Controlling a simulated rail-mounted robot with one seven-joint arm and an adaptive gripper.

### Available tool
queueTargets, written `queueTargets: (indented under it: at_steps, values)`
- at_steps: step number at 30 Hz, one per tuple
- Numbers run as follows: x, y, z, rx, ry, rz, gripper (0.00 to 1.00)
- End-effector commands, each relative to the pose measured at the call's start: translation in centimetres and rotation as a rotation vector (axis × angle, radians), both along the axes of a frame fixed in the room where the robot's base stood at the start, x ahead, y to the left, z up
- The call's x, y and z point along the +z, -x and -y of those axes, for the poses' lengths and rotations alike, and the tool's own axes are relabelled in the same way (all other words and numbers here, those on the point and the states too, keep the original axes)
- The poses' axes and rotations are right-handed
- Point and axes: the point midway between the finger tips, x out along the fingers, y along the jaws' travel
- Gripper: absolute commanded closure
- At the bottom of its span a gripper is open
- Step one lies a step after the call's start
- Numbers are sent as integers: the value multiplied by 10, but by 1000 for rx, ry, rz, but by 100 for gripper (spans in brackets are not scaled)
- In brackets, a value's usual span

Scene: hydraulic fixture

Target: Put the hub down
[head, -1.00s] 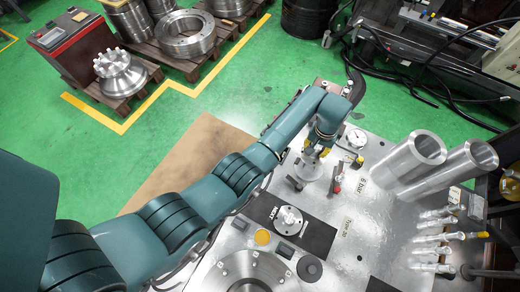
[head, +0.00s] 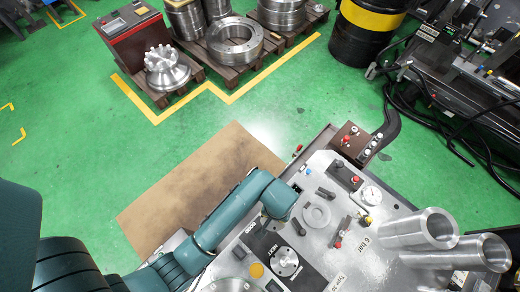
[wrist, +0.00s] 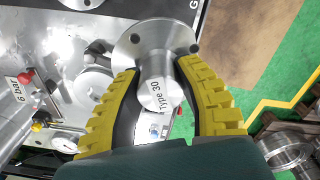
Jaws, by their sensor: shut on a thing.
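In the wrist view, my gripper (wrist: 158,68) has yellow ribbed fingers shut on the hub (wrist: 158,88). The hub is bright metal, with a round holed flange and a cylinder labelled "Type 30". In the head view, my arm's end covers the gripper and the held hub. A bare grey ring seat (head: 317,215) is on the plate right of my arm's end. It seems to show in the wrist view (wrist: 92,88) left of the hub. The gap between hub and plate is hard to judge.
Another flanged metal part (head: 285,261) lies on the black "NEXT" mat (head: 262,243). A gauge (head: 371,196), a red-knobbed valve (head: 338,242) and thick metal cylinders (head: 428,228) stand to the right. A brown mat (head: 200,180) lies on the green floor.

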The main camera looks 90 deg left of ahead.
Motion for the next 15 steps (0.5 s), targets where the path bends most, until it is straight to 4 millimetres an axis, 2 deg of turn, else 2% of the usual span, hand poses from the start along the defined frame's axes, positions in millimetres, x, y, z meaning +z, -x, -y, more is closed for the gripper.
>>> queueTargets:
  at_steps: [1, 3, 6, 11, 15]
  values:
    - [8, 13, 18, -11, 4, -3, 100]
    - [7, 27, 37, -22, 4, -3, 100]
    - [2, 41, 56, -32, 3, -2, 100]
    - [-9, 47, 66, -43, -1, 1, 100]
    - [-43, 47, 66, -43, 1, 0, 100]
